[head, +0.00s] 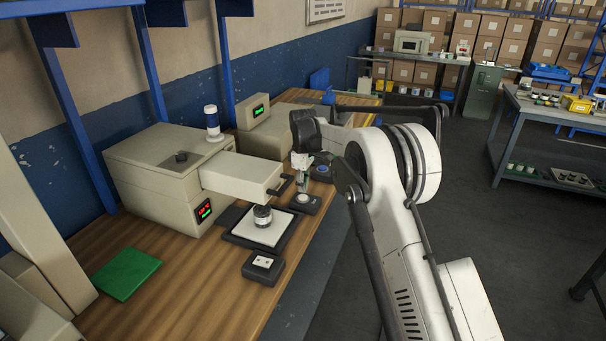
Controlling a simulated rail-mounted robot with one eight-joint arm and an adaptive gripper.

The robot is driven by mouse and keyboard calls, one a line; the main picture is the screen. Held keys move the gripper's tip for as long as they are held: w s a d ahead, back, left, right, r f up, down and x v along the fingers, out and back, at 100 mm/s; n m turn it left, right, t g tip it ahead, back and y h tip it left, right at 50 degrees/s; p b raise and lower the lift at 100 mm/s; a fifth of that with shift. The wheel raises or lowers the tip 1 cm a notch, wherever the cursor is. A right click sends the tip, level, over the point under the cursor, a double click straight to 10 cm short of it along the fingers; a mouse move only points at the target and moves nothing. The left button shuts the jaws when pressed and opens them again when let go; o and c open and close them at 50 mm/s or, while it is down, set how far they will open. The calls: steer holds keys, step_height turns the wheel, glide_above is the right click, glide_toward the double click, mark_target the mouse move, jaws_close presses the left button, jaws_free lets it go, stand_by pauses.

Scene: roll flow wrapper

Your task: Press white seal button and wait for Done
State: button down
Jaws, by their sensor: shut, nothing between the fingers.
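The beige sealing machine (160,170) stands on the wooden bench with a small red and green display (204,211); its text is too small to read. My gripper (302,187) is shut and empty, pointing down close above a dark box with a pale round button (303,199). I cannot tell whether the fingertips touch the button. A box with a blue button (320,170) sits just behind, partly hidden by my arm.
A dark box with small pale buttons (263,264) lies near the bench's front edge. A green mat (126,273) lies at left. A second beige unit with a green display (258,112) stands behind.

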mark_target(303, 197)
steer(key=shift+f, duration=1.3)
steer(key=shift+s+f+b, duration=0.1)
steer(key=shift+f+b, duration=0.8)
step_height(303, 197, up, 14)
steer(key=shift+p, duration=0.4)
steer(key=shift+r, duration=0.1)
